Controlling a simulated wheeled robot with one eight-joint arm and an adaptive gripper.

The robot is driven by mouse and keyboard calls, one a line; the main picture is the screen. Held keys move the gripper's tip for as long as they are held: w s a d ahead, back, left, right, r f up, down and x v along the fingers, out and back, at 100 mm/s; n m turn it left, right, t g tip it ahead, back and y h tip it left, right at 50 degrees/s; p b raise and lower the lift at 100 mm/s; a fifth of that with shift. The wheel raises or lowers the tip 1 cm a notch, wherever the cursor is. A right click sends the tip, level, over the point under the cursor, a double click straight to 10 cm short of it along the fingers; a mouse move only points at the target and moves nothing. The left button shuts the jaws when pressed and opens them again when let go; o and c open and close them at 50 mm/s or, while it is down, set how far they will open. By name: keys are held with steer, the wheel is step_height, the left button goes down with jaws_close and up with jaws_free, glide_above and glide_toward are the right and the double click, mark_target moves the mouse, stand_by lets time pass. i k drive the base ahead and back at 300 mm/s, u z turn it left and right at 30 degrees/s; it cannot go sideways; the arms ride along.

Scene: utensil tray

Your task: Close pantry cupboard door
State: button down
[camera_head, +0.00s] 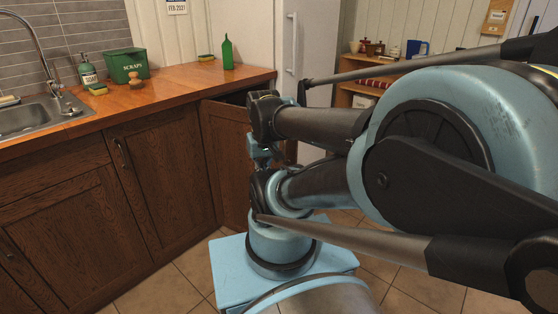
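A dark brown wooden cupboard door (225,150) stands ajar at the right end of the counter run. A dark gap shows between its top edge and the countertop. I take it to be the pantry cupboard door; no label shows. The door's right part is hidden behind my arm. The far end of my arm, where my gripper (261,152) seems to be, overlaps the door's right side in the picture. The fingers cannot be made out, and I cannot tell whether they touch the door.
The wooden countertop (165,88) holds a green scraps bin (125,66), a soap bottle (88,70), a green bottle (228,54) and sponges. A sink (35,118) is at left. A white fridge (290,40) stands behind my arm. Tiled floor lies before the cabinets.

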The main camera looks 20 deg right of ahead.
mark_target(225, 127)
steer(key=z, duration=1.7)
steer(key=k, duration=0.75)
steer(key=u, duration=1.95)
